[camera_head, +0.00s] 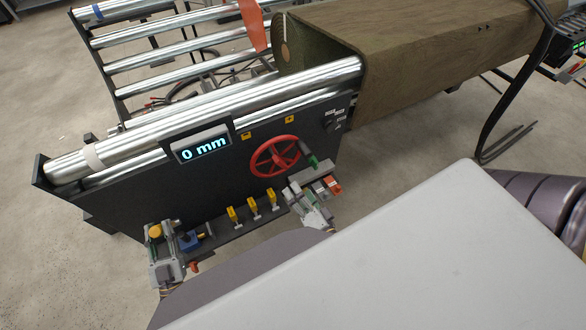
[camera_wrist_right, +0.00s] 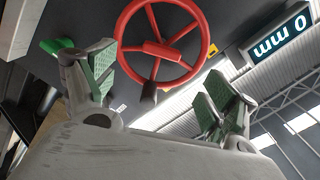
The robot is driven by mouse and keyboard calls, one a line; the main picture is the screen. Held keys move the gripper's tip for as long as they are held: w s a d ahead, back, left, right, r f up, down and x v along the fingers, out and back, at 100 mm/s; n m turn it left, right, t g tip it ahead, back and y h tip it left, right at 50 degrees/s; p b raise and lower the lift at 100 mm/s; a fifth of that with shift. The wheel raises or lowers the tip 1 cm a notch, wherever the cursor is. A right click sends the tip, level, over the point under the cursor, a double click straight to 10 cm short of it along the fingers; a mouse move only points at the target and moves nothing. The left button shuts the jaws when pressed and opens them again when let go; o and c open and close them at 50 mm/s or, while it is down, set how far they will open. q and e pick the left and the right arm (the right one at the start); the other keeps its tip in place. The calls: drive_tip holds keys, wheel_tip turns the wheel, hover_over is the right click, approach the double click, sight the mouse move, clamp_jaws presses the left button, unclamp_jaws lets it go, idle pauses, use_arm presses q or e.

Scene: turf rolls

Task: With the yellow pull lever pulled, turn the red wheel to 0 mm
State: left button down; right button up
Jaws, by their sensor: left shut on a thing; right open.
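The red wheel (camera_head: 275,156) is on the dark machine panel; its spokes and dark handle also show in the right wrist view (camera_wrist_right: 162,48). The display (camera_head: 201,148) above and left of it reads 0 mm. My left gripper (camera_head: 163,240) is shut on the yellow pull lever (camera_head: 155,231) at the panel's lower left; its fingers partly hide the lever. My right gripper (camera_head: 309,203) is open and empty below the wheel. In the right wrist view its two green-padded fingers (camera_wrist_right: 160,92) stand apart, below the wheel's rim, with no contact visible.
Several small yellow levers (camera_head: 253,206) stand on a ledge between my grippers. A blue part (camera_head: 189,241) is close beside my left gripper. A green handle (camera_head: 311,160) is just right of the wheel. Metal rollers (camera_head: 290,88) and a brown-green turf roll (camera_head: 430,55) lie above.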

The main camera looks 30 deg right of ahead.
use_arm(q)
drive_tip(key=shift+a+r, duration=0.15)
drive_tip(key=shift+a, duration=0.15)
use_arm(e)
drive_tip(key=shift+s, duration=2.15)
use_arm(q)
drive_tip(key=shift+d, duration=0.3)
use_arm(e)
drive_tip(key=shift+a+r, duration=0.1)
drive_tip(key=shift+a, duration=0.05)
idle(0.4)
use_arm(q)
drive_tip(key=c, duration=1.1)
unclamp_jaws()
drive_tip(key=shift+s, duration=0.1)
use_arm(e)
drive_tip(key=shift+s, duration=0.1)
use_arm(q)
drive_tip(key=shift+f, duration=0.2)
drive_tip(key=shift+v, duration=5.95)
